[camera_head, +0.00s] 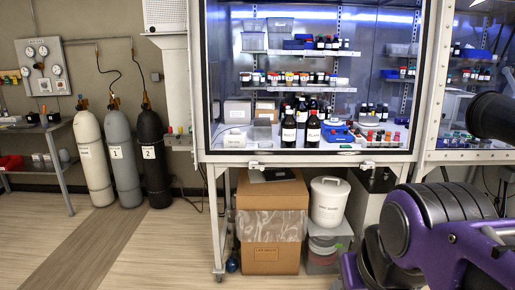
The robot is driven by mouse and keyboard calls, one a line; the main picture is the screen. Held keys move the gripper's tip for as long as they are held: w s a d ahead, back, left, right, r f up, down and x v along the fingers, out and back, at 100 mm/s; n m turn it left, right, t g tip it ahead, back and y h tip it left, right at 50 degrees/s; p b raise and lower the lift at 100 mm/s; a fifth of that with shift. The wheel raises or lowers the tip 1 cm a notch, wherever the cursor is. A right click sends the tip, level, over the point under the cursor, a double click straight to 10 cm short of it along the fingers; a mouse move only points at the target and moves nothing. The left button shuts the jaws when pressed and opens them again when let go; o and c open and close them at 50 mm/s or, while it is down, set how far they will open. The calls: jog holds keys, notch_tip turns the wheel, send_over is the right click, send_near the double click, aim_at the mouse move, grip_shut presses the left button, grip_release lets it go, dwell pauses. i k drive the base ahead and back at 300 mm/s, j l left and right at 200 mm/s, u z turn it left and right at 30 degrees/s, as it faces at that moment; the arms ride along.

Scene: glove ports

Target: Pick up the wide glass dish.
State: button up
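I cannot make out the wide glass dish for certain in the head view. A small pale, clear-looking container (235,140) stands at the left of the floor of the glass-fronted cabinet (290,157), but it is too small to tell what it is. Purple and black links of my arm fill the lower right of the view and hide what is behind them. My gripper is not in view.
Dark bottles (312,130) stand at the cabinet's front, with a blue tray (338,133) to their right. Below are a cardboard box (273,262) and a white lidded bucket (329,203). Gas cylinders (122,155) stand at the left. The left foreground floor is clear.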

aim_at(263, 144)
jog(key=i+j, duration=0.15)
jog(key=i, duration=0.55)
jog(key=i+j, duration=0.15)
jog(key=i, duration=0.5)
jog(key=i+j, duration=0.15)
jog(key=i, duration=0.55)
